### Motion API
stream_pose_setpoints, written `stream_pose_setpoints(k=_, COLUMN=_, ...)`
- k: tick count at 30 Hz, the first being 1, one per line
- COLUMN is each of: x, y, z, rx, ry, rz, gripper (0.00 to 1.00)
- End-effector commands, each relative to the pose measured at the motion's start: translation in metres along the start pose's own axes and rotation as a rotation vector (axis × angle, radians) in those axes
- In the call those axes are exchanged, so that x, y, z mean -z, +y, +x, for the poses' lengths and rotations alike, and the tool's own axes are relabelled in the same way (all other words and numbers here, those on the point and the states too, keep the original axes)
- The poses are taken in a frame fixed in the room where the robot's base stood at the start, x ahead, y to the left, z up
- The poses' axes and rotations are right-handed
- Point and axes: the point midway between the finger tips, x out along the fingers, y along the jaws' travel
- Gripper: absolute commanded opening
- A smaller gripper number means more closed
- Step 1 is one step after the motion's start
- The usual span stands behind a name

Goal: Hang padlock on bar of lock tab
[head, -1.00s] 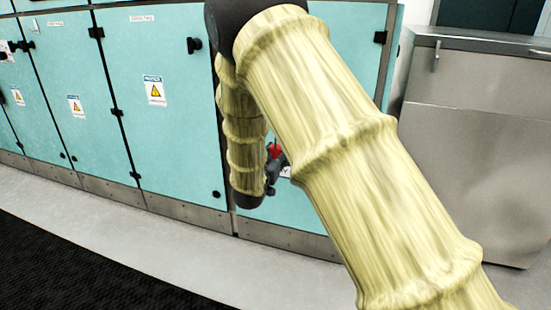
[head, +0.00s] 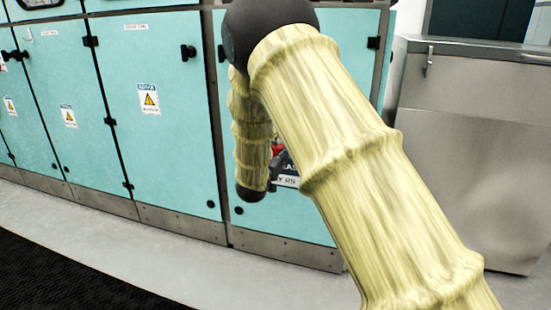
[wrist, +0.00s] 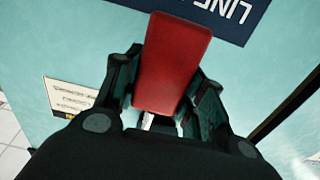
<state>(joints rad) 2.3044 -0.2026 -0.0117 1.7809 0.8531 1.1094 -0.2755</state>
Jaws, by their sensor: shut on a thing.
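The red padlock (wrist: 172,62) is between the two fingers of my gripper (wrist: 166,88) in the wrist view, and the gripper is shut on it. A small bright piece shows at the padlock's near end, between the fingers. In the head view only a bit of the red padlock (head: 277,149) shows, beside my forearm and in front of the turquoise cabinet. My own arm hides most of the gripper there. I cannot make out the lock tab or its bar in either view, nor whether the padlock touches anything.
Turquoise cabinet doors (head: 155,165) with black handles and warning signs fill the background. A dark label (wrist: 215,15) lies beyond the padlock in the wrist view. A grey metal cabinet (head: 465,150) stands at right. Pale floor (head: 120,245) in front is clear.

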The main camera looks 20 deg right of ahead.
Motion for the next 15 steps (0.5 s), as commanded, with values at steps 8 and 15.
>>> stream_pose_setpoints(k=8, x=-0.002, y=0.000, z=0.016, rx=-0.001, ry=0.000, rz=-0.001, gripper=0.13)
stream_pose_setpoints(k=15, x=-0.012, y=0.000, z=0.015, rx=-0.001, ry=-0.001, rz=0.000, gripper=0.13)
